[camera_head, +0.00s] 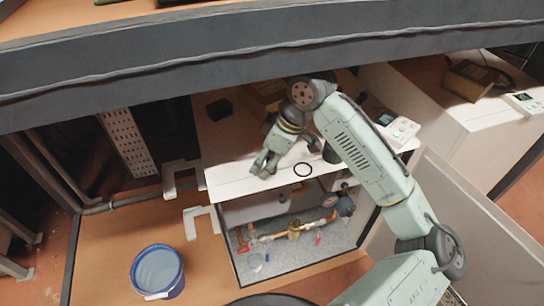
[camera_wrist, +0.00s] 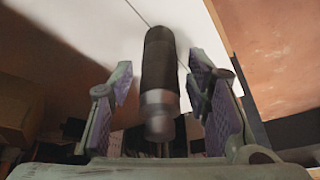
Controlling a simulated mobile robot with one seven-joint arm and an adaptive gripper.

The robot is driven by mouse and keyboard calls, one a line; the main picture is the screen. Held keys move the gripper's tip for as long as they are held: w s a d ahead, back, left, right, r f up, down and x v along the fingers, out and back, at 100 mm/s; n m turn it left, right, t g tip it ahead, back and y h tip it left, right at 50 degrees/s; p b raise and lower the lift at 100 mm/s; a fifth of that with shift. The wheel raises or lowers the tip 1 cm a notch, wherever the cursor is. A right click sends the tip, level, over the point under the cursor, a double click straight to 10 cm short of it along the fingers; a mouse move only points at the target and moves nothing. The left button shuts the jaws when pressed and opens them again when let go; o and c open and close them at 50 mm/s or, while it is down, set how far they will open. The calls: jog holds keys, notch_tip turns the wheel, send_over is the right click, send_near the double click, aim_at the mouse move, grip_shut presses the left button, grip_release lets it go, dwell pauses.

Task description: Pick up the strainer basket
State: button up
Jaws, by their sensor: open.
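My gripper (camera_head: 264,165) is over the front edge of the white top of the heat pump cabinet (camera_head: 235,184). In the wrist view its two purple-padded fingers (camera_wrist: 163,95) are spread apart. A dark cylinder with a grey metallic end (camera_wrist: 160,75) shows between them, with gaps on both sides. It may be the strainer basket, but I cannot be sure. In the head view I cannot make it out, and my gripper may hide it. A black ring (camera_head: 303,170) lies on the white top, right of my gripper.
The open cabinet below holds copper pipes (camera_head: 267,238), a brass fitting (camera_head: 294,231) and red-handled valves. A blue-rimmed bucket (camera_head: 158,271) stands on the floor at lower left. A small controller (camera_head: 398,127) sits on the cabinet top at right. A dark beam (camera_head: 250,50) crosses the upper view.

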grip_shut()
dwell(0.5)
